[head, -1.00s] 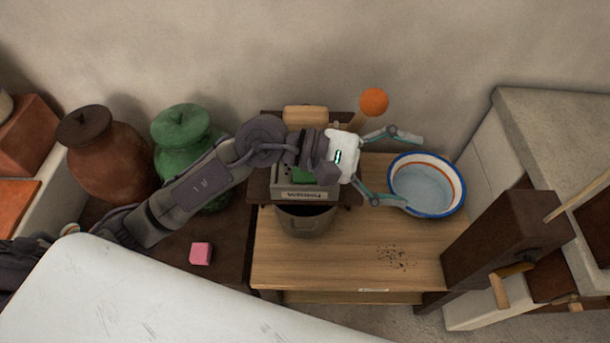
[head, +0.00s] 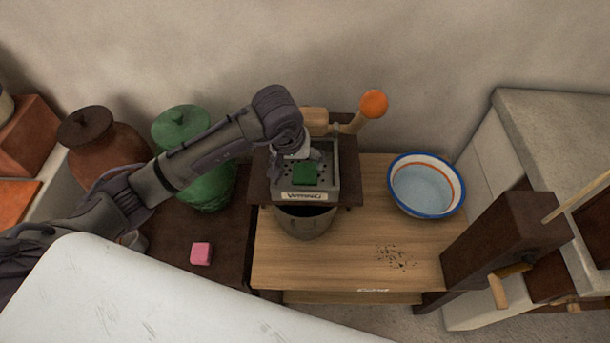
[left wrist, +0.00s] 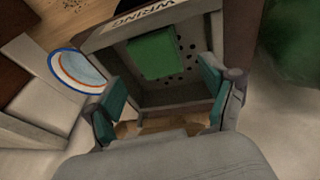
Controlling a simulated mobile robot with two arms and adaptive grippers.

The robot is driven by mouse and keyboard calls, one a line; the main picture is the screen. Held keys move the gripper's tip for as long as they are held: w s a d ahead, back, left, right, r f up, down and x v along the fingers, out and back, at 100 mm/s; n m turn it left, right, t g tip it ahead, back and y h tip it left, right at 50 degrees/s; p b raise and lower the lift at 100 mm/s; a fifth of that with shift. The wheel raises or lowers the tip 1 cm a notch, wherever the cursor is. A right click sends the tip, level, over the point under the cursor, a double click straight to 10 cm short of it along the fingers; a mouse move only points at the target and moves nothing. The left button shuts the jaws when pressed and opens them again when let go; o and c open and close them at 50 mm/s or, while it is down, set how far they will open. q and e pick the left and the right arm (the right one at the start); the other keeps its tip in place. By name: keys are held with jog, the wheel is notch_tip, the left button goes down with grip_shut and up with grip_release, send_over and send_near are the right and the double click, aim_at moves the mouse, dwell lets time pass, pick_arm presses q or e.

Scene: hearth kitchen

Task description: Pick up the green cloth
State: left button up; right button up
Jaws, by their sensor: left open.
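The green cloth (head: 305,174) is a small flat block shape lying in the perforated grey wringer tray (head: 306,196), marked "WRING", over a bucket. The cloth also shows in the left wrist view (left wrist: 152,52), at the tray's marked end. My left gripper (left wrist: 160,74) is open and empty, with its teal fingers apart, over the tray and short of the cloth in that view. In the head view the left wrist hangs at the tray's back, and its fingers are mostly hidden. My right gripper is in neither view.
A white basin with a blue rim (head: 427,211) stands to the right on the wooden table (head: 340,265). A wooden handle with an orange ball (head: 374,104) rises behind the tray. A green jar (head: 205,190), a brown jar (head: 103,150) and a pink block (head: 201,253) are left.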

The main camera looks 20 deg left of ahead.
aim_at(304, 173)
pick_arm(q)
jog(key=x, duration=0.3)
jog(key=p+x, duration=0.1)
jog(key=x, duration=0.1)
jog(key=shift+s+d+f, duration=0.2)
jog(key=shift+d+f, duration=0.05)
jog(key=shift+f, duration=0.1)
jog(key=shift+w+f, duration=0.15)
jog(key=shift+f, duration=0.2)
jog(key=shift+c, duration=0.2)
jog(key=c, duration=1.1)
jog(key=shift+o, duration=0.2)
jog(key=shift+r, duration=0.15)
